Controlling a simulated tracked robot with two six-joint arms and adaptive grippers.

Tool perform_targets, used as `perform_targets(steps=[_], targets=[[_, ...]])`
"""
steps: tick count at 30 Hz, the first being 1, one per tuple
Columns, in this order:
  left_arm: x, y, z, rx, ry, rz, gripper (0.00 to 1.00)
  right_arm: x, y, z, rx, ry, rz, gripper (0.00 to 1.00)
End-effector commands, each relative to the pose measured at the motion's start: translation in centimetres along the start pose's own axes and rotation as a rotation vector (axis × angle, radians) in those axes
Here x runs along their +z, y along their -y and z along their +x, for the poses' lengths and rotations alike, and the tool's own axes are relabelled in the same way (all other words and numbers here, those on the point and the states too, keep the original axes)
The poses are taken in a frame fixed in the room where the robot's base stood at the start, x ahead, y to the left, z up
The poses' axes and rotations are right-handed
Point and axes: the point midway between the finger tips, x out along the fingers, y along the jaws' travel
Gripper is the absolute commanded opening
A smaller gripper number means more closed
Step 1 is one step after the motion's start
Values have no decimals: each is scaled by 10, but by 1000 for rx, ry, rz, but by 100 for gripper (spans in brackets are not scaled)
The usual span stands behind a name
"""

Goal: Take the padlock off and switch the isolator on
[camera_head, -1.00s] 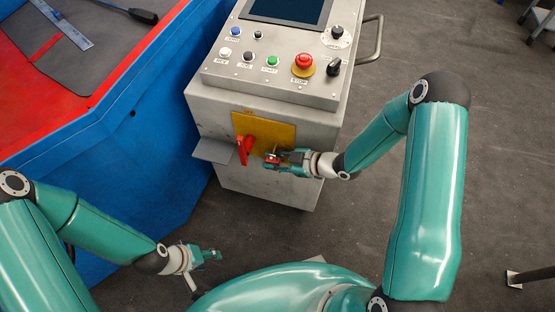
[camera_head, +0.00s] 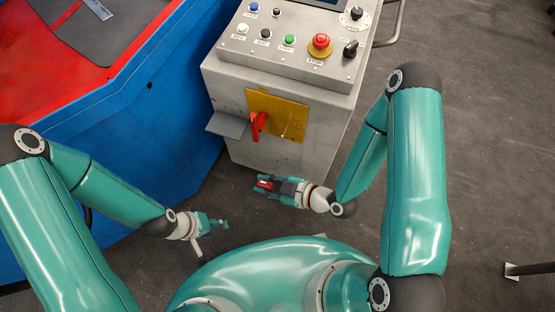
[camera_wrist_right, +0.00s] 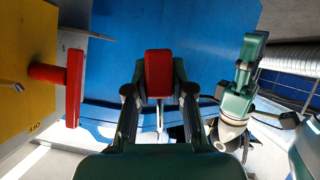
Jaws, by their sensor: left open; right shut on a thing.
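The red padlock (camera_head: 264,184) is held in my right gripper (camera_head: 268,185), in front of the cabinet and clear of it. In the right wrist view the padlock (camera_wrist_right: 158,73) sits between the two fingers, its shackle partly hidden. The red isolator handle (camera_head: 257,124) stands out from a yellow plate (camera_head: 292,108) on the cabinet front. The handle (camera_wrist_right: 73,88) also shows at the left of the wrist view, apart from the gripper. My left gripper (camera_head: 220,224) is open and empty, low in front of the cabinet; it also shows in the wrist view (camera_wrist_right: 250,70).
The grey cabinet (camera_head: 312,155) carries a panel of buttons with a red stop button (camera_head: 320,42). A small grey shelf (camera_head: 226,125) juts out left of the handle. A blue machine wall (camera_head: 165,130) stands at the left.

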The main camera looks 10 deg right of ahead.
Motion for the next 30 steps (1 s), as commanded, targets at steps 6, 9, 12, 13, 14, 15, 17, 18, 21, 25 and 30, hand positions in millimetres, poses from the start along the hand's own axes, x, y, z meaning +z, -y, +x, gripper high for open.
perform_targets(steps=[6,9,12,13,14,15,17,18,21,25,30], targets=[[1,-8,-22,0,1,0,48,-8,20,-2,-2,-2,4,0],[1,-9,-25,0,1,0,48,-10,24,-3,0,-2,2,0],[1,-10,-29,0,2,0,48,-12,25,-4,1,-2,1,0],[1,-11,-29,0,2,0,48,-13,25,-5,1,-2,0,0],[1,-11,-30,0,2,0,48,-14,25,-5,1,-2,0,0],[1,-11,-31,0,2,0,48,-15,25,-6,1,-2,0,0],[1,-12,-32,0,2,0,48,-17,24,-7,1,-2,0,0],[1,-12,-33,0,2,0,48,-18,24,-7,1,-2,0,0],[1,-12,-34,0,2,0,48,-19,24,-8,0,-2,1,0],[1,-13,-36,0,2,0,48,-20,26,-8,-1,-2,1,0],[1,-16,-44,0,1,0,48,-23,36,-9,-3,-1,3,0]])
